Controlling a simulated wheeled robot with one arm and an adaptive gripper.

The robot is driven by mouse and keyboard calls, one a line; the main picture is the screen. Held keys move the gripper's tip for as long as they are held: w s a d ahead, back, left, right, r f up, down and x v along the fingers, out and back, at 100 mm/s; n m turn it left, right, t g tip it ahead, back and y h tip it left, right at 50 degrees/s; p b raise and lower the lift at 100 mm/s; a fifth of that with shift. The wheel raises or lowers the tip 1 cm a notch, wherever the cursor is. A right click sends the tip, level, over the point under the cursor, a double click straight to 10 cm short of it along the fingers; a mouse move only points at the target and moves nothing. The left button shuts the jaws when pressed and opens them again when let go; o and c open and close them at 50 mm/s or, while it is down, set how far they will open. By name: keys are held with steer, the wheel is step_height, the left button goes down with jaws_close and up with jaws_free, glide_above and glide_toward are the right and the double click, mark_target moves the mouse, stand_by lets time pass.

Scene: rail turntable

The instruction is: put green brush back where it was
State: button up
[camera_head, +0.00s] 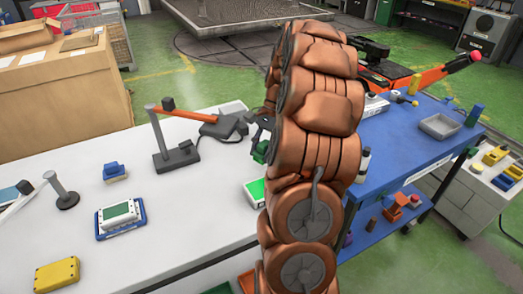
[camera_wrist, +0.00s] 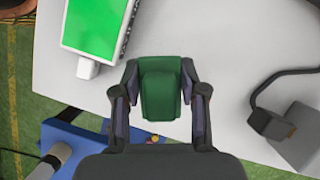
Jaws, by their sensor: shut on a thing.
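The green brush (camera_wrist: 161,90) is between the two fingers of my gripper (camera_wrist: 160,88) in the wrist view. My gripper is shut on it, over the white table near its edge. In the head view the brush (camera_head: 261,152) shows only as a small green part beside my arm, and my gripper (camera_head: 262,135) is mostly hidden behind the arm. I cannot tell whether the brush touches the table. A white device with a green screen (camera_wrist: 93,30) lies close by; it also shows in the head view (camera_head: 254,192).
The white table (camera_head: 190,215) carries a black device with a cable (camera_head: 222,126), a stand with an orange arm (camera_head: 172,140), a blue block (camera_head: 114,172), a small meter (camera_head: 120,215) and a yellow box (camera_head: 57,275). A blue workbench (camera_head: 400,150) with a grey tray (camera_head: 440,126) stands at right.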

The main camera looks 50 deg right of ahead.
mark_target(262, 144)
steer(key=shift+w+d+f+p, duration=0.2)
steer(key=shift+w+d+p, duration=0.15)
steer(key=shift+w+d, duration=1)
steer(key=shift+a+f+p, duration=0.1)
steer(key=shift+f+p, duration=0.55)
steer(key=shift+f, duration=1.1)
steer(key=shift+f, duration=0.15)
steer(key=o, duration=1.1)
steer(key=shift+b+v, duration=0.5)
steer(key=shift+v, duration=5.7)
